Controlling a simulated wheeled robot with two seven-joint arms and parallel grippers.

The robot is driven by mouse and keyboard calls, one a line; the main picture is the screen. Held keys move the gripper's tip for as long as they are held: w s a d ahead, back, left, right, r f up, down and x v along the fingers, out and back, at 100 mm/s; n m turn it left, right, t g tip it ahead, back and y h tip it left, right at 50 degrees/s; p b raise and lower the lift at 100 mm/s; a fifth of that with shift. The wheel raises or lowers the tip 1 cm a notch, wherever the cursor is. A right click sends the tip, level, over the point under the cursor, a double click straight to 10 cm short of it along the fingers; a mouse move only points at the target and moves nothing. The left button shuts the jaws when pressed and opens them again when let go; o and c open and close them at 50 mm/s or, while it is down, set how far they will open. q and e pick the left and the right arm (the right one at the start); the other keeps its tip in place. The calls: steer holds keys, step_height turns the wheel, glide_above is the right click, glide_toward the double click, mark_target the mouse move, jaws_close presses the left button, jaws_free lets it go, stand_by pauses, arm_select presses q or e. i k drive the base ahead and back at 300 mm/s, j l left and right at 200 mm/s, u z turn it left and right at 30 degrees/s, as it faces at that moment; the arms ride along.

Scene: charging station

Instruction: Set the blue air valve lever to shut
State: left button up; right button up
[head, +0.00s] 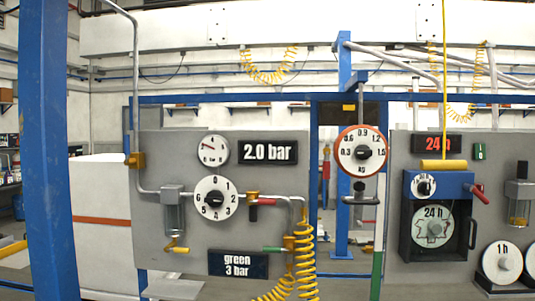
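I see no lever that is plainly blue. On the left grey panel (150,220), a small valve with a red handle (265,202) pointing right sits beside the numbered dial (214,198); a dark piece hangs below it. Lower, a green handle (273,249) lies level, pointing left from a yellow fitting (289,243) above the yellow coiled hose. A yellow handle (180,249) sits below the filter bowl (174,215). On the right, a blue box (450,184) carries a red lever (479,193) tilted down to the right. Neither gripper is in view.
The panel has a needle gauge (212,150), a "2.0 bar" display (268,152) and a "green 3 bar" sign (238,264). A yellow coiled hose (305,262) hangs at its right edge. A blue post (50,150) stands at the left.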

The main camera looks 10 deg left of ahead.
mark_target(127, 145)
steer(key=i+j+u, duration=0.15)
steer(key=u, duration=0.2)
steer(key=i+j+u, duration=0.1)
steer(key=u, duration=0.2)
steer(key=i+j+u, duration=0.15)
steer(key=u, duration=0.2)
steer(key=i+j+z, duration=0.4)
steer(key=j, duration=1.5)
steer(key=j+z, duration=0.4)
steer(key=j, duration=1.45)
steer(key=k, duration=0.1)
